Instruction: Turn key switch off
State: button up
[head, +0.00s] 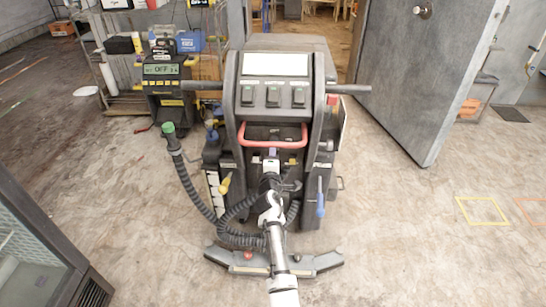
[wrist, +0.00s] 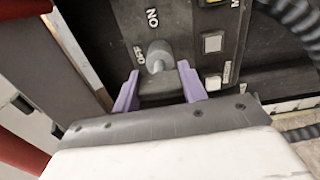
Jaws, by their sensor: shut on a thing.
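The grey key switch (wrist: 160,56) sits on a dark panel of the machine, with the labels OFF and ON beside it in the wrist view. OFF is to its left and ON is above it. I cannot tell for sure which label it points to. My gripper (wrist: 159,84) is shut on the key switch, with one purple finger on each side of it. In the head view my gripper (head: 271,154) is at the front of the black machine (head: 275,70), under its red handle (head: 272,146), and hides the switch.
Black hoses (head: 195,195) hang at the machine's left side. A unit with a display reading OFF (head: 161,69) stands behind left. A large grey door (head: 420,80) stands open at right. Square buttons (wrist: 212,44) lie right of the switch. The floor at right is mostly clear.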

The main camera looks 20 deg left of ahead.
jog(key=o, duration=1)
jog(key=p+v, duration=0.1)
jog(key=v, duration=1.2)
jog(key=shift+s+d, duration=0.1)
jog(key=shift+s, duration=0.3)
